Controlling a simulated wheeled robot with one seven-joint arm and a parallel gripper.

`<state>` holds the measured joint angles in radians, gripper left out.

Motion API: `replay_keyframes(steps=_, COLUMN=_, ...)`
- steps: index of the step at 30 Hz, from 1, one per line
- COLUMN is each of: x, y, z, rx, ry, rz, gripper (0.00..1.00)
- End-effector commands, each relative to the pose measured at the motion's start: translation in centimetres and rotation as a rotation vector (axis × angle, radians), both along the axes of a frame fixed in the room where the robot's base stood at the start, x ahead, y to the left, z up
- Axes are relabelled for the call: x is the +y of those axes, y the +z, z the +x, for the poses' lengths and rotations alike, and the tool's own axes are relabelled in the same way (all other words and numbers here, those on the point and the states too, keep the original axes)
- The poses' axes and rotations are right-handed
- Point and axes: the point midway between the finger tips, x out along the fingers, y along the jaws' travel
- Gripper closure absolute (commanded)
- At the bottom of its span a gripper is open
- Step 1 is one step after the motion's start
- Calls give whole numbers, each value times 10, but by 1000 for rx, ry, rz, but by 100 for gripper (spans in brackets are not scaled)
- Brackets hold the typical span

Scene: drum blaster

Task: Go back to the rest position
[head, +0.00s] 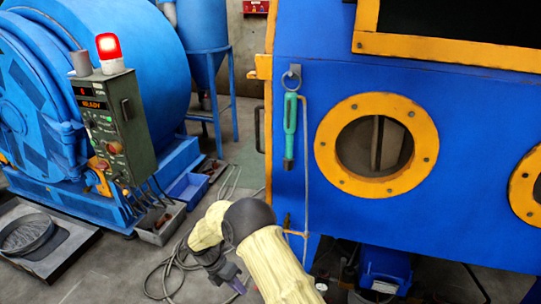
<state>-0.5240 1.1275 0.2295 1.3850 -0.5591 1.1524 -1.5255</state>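My arm comes in from the bottom of the head view, in a cream sleeve with a dark round joint. It bends at that joint, and my gripper (236,284) hangs below and left of it, small and dark with a purplish tip. It points down over the grey floor (205,285). I cannot tell whether its fingers are open or shut. I see nothing clearly held in it.
A blue cabinet (300,215) with orange-ringed ports stands close on the right, a green tool (290,125) hanging on it. A blue drum machine (150,60) with a control box (118,125) and lit red lamp (109,46) stands left. Cables (172,272) and bins (188,188) lie between.

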Motion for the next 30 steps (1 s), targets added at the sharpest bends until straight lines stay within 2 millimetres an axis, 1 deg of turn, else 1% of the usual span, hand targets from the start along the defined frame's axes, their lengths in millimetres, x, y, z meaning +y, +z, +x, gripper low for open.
replay_keyframes(steps=1, x=-6, y=8, z=1, rx=-19, ry=-40, rz=8, gripper=82)
replay_keyframes(steps=5, x=-21, y=27, z=3, rx=-77, ry=-164, rz=34, gripper=82)
replay_keyframes(steps=7, x=-33, y=40, z=4, rx=-115, ry=-252, rz=49, gripper=82)
replay_keyframes(steps=11, x=-62, y=71, z=1, rx=-210, ry=-479, rz=85, gripper=82)
replay_keyframes(steps=14, x=-87, y=96, z=-5, rx=-287, ry=-680, rz=115, gripper=82)
replay_keyframes(steps=18, x=-121, y=126, z=-19, rx=-391, ry=-973, rz=151, gripper=82)
replay_keyframes(steps=23, x=-160, y=158, z=-41, rx=-504, ry=-1319, rz=191, gripper=82)
replay_keyframes(steps=27, x=-191, y=181, z=-66, rx=-594, ry=-1635, rz=225, gripper=82)
replay_keyframes(steps=30, x=-211, y=193, z=-86, rx=-649, ry=-1854, rz=246, gripper=82)
